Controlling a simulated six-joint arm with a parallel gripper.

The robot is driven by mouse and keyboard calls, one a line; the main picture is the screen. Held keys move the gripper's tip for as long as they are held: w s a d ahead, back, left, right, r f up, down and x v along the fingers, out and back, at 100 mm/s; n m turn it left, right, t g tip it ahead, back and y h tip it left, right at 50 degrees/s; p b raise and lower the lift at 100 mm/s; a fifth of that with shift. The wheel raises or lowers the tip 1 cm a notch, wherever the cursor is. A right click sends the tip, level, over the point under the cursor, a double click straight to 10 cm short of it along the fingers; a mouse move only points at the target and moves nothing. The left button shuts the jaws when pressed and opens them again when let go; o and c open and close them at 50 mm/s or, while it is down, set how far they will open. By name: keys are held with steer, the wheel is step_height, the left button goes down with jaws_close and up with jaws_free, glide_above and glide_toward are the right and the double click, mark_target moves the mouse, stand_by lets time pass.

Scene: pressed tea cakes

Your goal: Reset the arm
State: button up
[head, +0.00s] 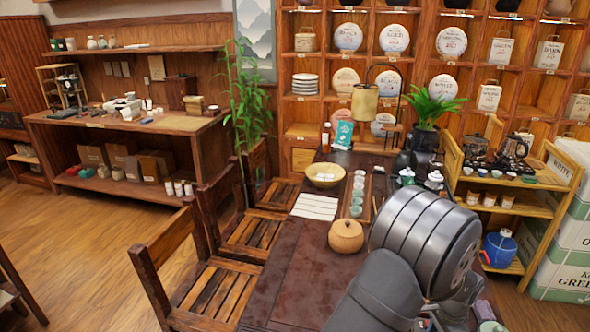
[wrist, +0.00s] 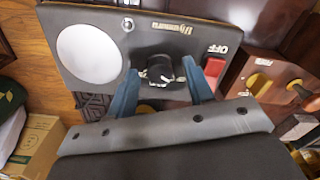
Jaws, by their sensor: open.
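In the wrist view my gripper (wrist: 160,68) is open. Its two blue-grey fingers stand apart, one on each side of a black knob (wrist: 160,72) on a dark panel (wrist: 150,30). The knob shows between the fingers; I cannot tell whether either finger touches it. The panel also carries a large pale disc (wrist: 88,52), and a red switch (wrist: 214,67) sits by the word OFF.
The dark table (head: 300,275) holds a round wooden jar (head: 346,236), a bowl (head: 325,175), a striped cloth (head: 315,206) and a row of small cups (head: 357,200). Wooden chairs line its left side. A shelf cart (head: 505,208) stands right. The table's near left is clear.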

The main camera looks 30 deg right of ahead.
steer(key=shift+m, duration=0.3)
steer(key=shift+r, duration=1.05)
